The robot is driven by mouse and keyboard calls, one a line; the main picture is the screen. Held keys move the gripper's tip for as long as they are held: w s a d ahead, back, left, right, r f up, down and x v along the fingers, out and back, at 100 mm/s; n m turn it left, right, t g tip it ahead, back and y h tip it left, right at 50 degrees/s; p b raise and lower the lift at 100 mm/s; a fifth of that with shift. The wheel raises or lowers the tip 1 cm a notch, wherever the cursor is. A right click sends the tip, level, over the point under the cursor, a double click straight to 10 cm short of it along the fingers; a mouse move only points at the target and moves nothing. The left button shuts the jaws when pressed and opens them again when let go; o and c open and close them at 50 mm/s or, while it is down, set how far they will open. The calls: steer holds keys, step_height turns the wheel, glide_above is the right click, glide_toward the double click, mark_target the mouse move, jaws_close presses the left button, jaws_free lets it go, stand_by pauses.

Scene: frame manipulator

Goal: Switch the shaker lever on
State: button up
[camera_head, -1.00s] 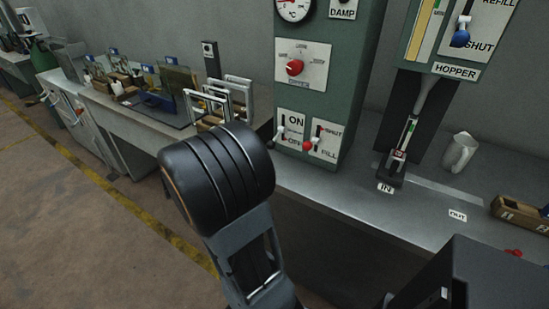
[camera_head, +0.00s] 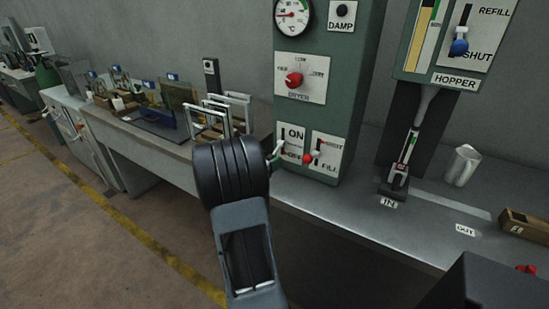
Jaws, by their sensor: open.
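A lever with a pale handle (camera_head: 277,152) sits on a white ON/OFF plate (camera_head: 296,135) low on the green cabinet. I take it for the shaker lever, but the small print is too fine to read. I cannot tell clearly whether it points to ON or OFF. My black rounded arm joint stands just left of the plate and overlaps it closely in the picture. My gripper does not show; the arm hides whatever lies beyond that joint.
A red-knobbed FILL lever (camera_head: 309,158) is close on the right of the plate. A red dial (camera_head: 293,80) is above. The hopper (camera_head: 455,60), a metal jug (camera_head: 462,165) and a wooden box (camera_head: 526,225) are further right. Metal frames (camera_head: 210,118) stand on the left bench.

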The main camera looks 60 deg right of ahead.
steer(key=shift+x, duration=1.15)
jaws_close()
